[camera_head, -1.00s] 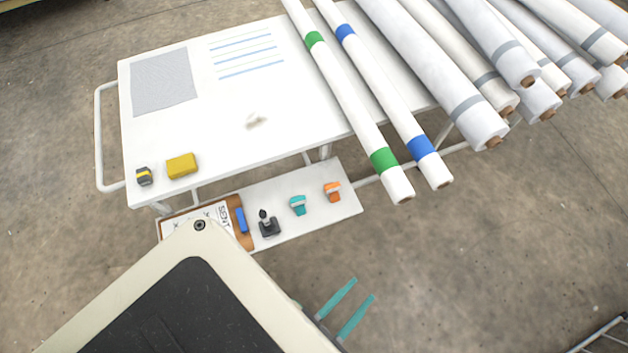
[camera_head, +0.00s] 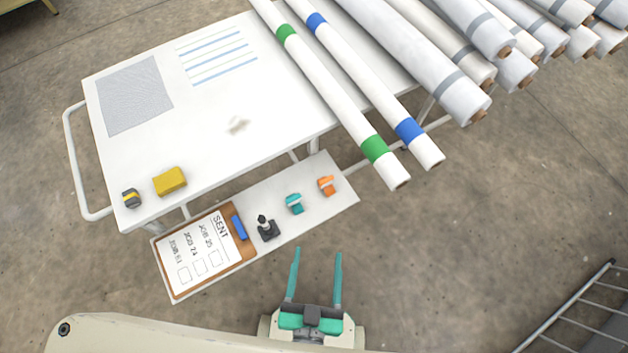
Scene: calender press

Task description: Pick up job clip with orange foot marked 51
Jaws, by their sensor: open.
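The clip with the orange foot (camera_head: 326,185) stands near the right end of the low white shelf; a mark on it is too small to read. A similar clip with a teal foot (camera_head: 294,203) stands just left of it. My gripper (camera_head: 317,250) is open and empty, its two teal fingers pointing up the picture. It is in front of the shelf, below and apart from both clips.
The shelf (camera_head: 338,205) also holds a black stamp (camera_head: 267,229), a blue piece (camera_head: 238,227) and a clipboard (camera_head: 205,250). Above it, a white table (camera_head: 240,150) bears a yellow block (camera_head: 170,181), a tape measure (camera_head: 131,198) and long rolls (camera_head: 410,50). A railing (camera_head: 570,310) stands lower right.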

